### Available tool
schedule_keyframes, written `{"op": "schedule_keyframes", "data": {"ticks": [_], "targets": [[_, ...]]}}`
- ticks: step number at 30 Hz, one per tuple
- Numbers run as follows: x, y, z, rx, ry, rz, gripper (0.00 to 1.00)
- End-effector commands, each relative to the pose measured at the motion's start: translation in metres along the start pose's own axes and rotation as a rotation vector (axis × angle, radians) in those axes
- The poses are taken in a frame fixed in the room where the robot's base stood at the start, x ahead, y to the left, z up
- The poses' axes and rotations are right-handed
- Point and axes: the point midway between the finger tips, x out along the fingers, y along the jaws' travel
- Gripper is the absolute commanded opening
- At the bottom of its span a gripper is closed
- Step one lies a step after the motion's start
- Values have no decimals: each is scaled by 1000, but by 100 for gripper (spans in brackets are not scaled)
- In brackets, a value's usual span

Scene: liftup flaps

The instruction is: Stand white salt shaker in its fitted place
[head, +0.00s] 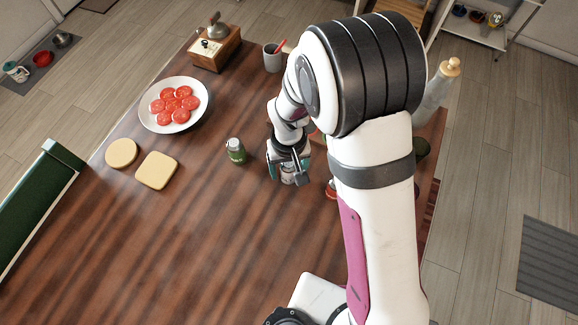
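My gripper (289,171) points down over the right middle of the table. A small pale object (288,179) shows between or just under its fingers; it may be the white salt shaker, but it is too small and too covered to be sure. Whether the fingers are shut on it cannot be told. A small green jar or shaker with a light top (235,151) stands upright on the table, left of my gripper and apart from it. I cannot make out a fitted place for the shaker; my arm hides part of the table's right side.
A white plate (147,119) with tomato slices, a round board (121,153) and a squarish board (156,170) lie to the left. A wooden grinder box (214,50) and a grey cup (271,60) stand at the back. Red items (331,190) show partly beside my arm. The front left table is clear.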

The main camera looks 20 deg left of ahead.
Motion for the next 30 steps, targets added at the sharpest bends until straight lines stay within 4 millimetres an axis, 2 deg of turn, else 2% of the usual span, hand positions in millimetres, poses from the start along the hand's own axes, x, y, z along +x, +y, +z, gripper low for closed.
{"op": "schedule_keyframes", "data": {"ticks": [1,9,12,22,26,29,30], "targets": [[0,0,0,0,0,0,63],[0,0,0,0,0,0,14],[0,0,0,0,0,0,0],[-5,0,-1,0,2,0,0],[-21,0,-1,1,3,-1,0],[-41,0,-1,0,4,-1,0],[-47,7,2,4,2,-1,0]]}}
